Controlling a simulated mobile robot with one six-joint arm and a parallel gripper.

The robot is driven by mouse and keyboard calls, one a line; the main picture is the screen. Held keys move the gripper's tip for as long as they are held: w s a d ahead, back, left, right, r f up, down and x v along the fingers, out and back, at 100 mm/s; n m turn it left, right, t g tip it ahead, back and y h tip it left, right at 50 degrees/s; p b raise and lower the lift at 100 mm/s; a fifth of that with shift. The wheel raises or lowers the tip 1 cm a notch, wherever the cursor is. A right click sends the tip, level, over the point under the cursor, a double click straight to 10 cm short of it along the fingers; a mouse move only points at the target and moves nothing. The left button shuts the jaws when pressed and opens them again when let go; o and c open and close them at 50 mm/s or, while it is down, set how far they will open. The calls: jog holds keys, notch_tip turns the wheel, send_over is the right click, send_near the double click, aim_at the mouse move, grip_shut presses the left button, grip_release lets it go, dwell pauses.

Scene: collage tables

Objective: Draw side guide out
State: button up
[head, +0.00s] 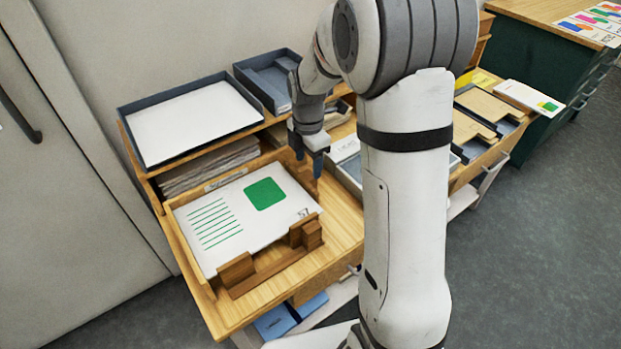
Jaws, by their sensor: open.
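A wooden tray (180,242) holds a stack of white sheets (228,215) printed with a green square and green lines. Along its right side, a brown upright wooden piece (308,183) looks like the side guide. A front stop (272,271) with two raised wooden blocks stands at the tray's near edge. My gripper (309,160) points down at the tray's far right corner, just above or around the top of that upright piece. Its jaws are open. I cannot tell whether the fingers touch or straddle the piece, as the contact area is small and partly hidden.
A grey tray (128,113) with white paper sits on the shelf behind, above a paper stack (210,166). Another grey tray (269,72) is beside it. My arm hides much of the right table. Bare wood (341,222) shows right of the wooden tray.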

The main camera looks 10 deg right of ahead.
aim_at(308, 174)
notch_tip(308, 174, down, 8)
jog(key=shift+w+f, duration=0.1)
dwell(0.4)
